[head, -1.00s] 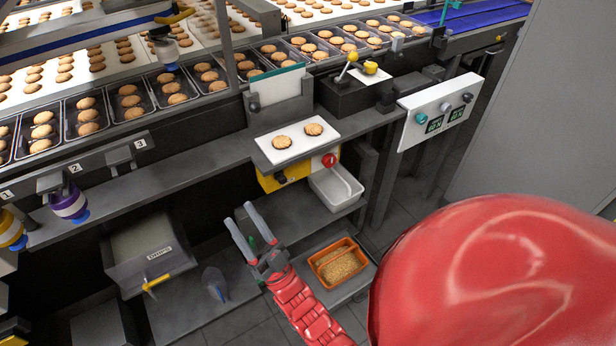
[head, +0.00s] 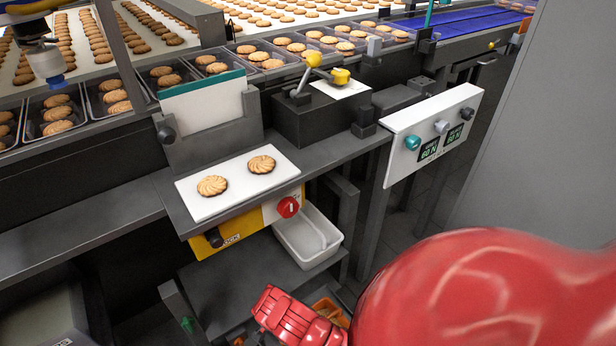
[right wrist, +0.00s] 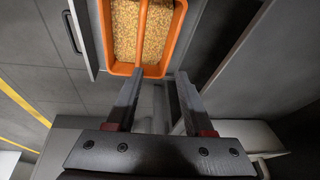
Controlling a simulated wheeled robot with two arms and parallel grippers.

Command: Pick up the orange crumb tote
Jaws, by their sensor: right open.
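The orange crumb tote (right wrist: 155,72) shows at the top of the right wrist view, filled with golden crumbs. An orange bar (right wrist: 142,35) runs lengthwise over the middle of it. My right gripper (right wrist: 157,78) is open and empty. Its fingertips appear near the tote's near rim, with the bar roughly between their lines; I cannot tell how far apart in depth they are. In the head view only a small part of the tote (head: 322,304) shows behind my red arm, and the right gripper's fingers cannot be made out. My left gripper is not in view.
A white bin (head: 306,238) sits under the bench beside a yellow device with a red knob (head: 288,207). A white board (head: 226,190) with two biscuits lies above. A control panel (head: 432,134) juts out right. Grey panels flank the tote in the wrist view.

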